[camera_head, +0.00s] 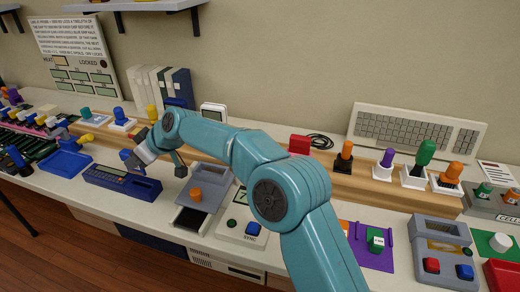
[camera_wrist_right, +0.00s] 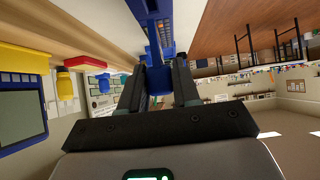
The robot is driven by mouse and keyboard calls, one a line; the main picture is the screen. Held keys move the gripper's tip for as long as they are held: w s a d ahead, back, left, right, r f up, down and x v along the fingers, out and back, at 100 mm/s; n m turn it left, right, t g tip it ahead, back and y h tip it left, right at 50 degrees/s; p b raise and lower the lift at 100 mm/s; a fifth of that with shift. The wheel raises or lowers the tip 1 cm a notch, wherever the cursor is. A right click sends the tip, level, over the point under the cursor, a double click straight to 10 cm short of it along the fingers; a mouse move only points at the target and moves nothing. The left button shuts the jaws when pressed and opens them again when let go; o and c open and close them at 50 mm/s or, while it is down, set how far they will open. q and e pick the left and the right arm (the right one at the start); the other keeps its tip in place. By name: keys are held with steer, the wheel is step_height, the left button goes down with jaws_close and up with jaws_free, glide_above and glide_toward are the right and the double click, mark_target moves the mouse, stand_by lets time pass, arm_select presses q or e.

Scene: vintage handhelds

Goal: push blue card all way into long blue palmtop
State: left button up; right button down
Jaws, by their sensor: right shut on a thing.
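The long blue palmtop (camera_head: 110,179) lies on the bench at the left of the head view, its keys facing up. In the right wrist view, the palmtop (camera_wrist_right: 150,12) shows at the top, beyond my fingertips. My right gripper (camera_head: 137,162) is just above the palmtop's far right part. It is shut on the blue card (camera_wrist_right: 160,80), whose blue handle shows between the two fingers. The card appears lined up with the palmtop, but how deep it sits in the slot cannot be told. My left gripper is not in view.
A grey device (camera_head: 200,199) with an orange knob stands right of the palmtop, and a blue tray (camera_head: 63,163) stands to its left. A wooden ledge (camera_head: 330,178) with several coloured knobs runs behind. Bare white bench lies in front of the palmtop.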

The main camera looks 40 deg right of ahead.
mark_target(143, 171)
steer(key=shift+f, duration=0.3)
steer(key=shift+f, duration=1.4)
steer(key=shift+f, duration=0.1)
steer(key=shift+f, duration=1.05)
steer(key=shift+s+f, duration=0.1)
steer(key=shift+f, duration=0.2)
steer(key=shift+r, duration=1.6)
